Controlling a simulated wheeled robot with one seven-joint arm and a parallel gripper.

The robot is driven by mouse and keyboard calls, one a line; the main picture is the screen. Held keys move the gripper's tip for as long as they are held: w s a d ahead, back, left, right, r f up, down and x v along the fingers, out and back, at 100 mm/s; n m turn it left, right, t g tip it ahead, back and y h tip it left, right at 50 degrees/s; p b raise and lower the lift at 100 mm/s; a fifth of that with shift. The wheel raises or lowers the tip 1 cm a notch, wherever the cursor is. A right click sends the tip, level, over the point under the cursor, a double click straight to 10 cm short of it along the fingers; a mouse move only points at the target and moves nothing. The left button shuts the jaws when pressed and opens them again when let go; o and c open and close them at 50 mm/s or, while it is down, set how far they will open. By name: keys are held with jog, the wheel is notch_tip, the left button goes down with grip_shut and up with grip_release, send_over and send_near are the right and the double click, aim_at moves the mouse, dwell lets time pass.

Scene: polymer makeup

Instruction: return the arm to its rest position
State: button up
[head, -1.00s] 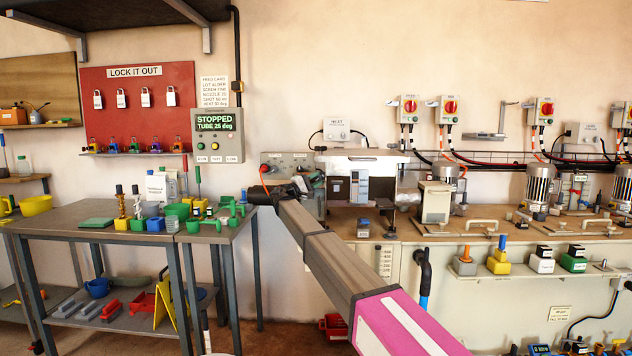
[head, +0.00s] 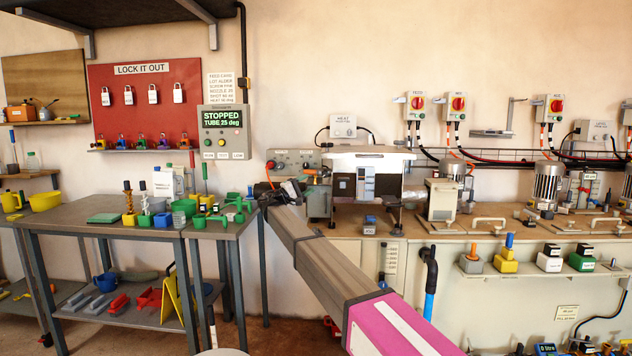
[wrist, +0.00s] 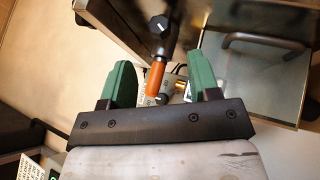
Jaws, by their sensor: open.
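My arm reaches from the lower right of the head view, with a pink-and-white section and then a long grey section, up toward the middle. Its dark far end, with my gripper (head: 272,192), is small there, and the jaws cannot be made out. It appears in front of the gap between the left bench and the long counter. In the wrist view my gripper (wrist: 160,82) has its two green fingers wide apart. An orange handle with a dark knob (wrist: 156,80) shows between them in the picture; it looks beyond the fingers, and nothing is gripped.
A grey bench (head: 75,215) with green, yellow and blue items stands left. A white-topped machine (head: 365,160) stands on the counter (head: 455,230) just right of my gripper. A panel reading STOPPED (head: 222,120) hangs above. Open floor shows between bench and counter.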

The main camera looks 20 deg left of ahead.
jog(key=v, duration=0.3)
